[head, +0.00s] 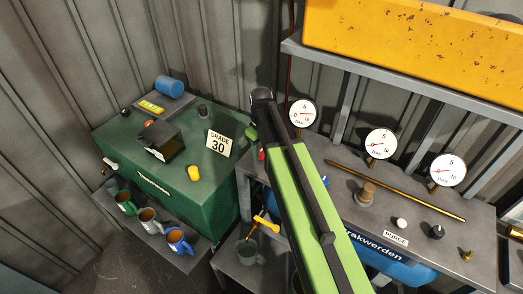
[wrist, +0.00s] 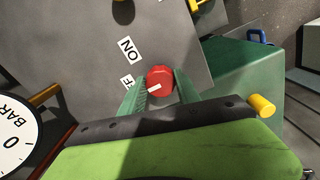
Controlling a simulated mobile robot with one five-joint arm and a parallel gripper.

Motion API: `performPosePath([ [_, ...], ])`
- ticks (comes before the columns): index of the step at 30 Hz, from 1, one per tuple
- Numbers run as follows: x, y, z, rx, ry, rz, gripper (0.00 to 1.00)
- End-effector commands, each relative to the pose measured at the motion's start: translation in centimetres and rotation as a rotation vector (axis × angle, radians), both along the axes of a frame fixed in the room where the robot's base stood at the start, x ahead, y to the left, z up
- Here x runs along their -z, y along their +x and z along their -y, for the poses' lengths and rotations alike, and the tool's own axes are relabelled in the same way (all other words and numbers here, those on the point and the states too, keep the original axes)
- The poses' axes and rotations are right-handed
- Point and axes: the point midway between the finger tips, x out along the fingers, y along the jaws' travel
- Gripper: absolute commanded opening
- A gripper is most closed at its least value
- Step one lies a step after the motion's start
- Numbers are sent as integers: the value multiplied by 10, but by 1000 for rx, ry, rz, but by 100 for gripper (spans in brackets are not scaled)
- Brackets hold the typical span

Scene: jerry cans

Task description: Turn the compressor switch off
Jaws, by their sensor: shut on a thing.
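The compressor switch is a red round knob (wrist: 159,80) with a white pointer mark, on a grey panel in the wrist view. Its pointer aims to the lower left, toward a partly hidden label (wrist: 128,82) showing an "F". The "ON" label (wrist: 128,49) is to the upper left of the knob. My gripper (wrist: 160,84) has its two green fingers on either side of the knob and is shut on it. In the head view a bit of red (head: 262,154) shows beside my gripper (head: 254,138); my green arm hides most of the switch there.
Round gauges (head: 303,113) stand along the back of the grey bench (head: 340,158), with a brass rod (head: 395,190) in front. A green cabinet (head: 190,205) with a "GRADE 30" card (head: 219,143) is on the left. A yellow-handled valve (head: 266,224) sticks out near my arm.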

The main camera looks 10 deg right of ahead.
Motion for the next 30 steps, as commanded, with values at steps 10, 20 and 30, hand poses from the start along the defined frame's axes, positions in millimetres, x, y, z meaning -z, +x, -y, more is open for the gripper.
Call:
performPosePath([
  [10,0,0,0,0,0,0,60],
  [20,-15,0,0,0,0,0,60],
  [30,-85,0,0,0,0,0,60],
])
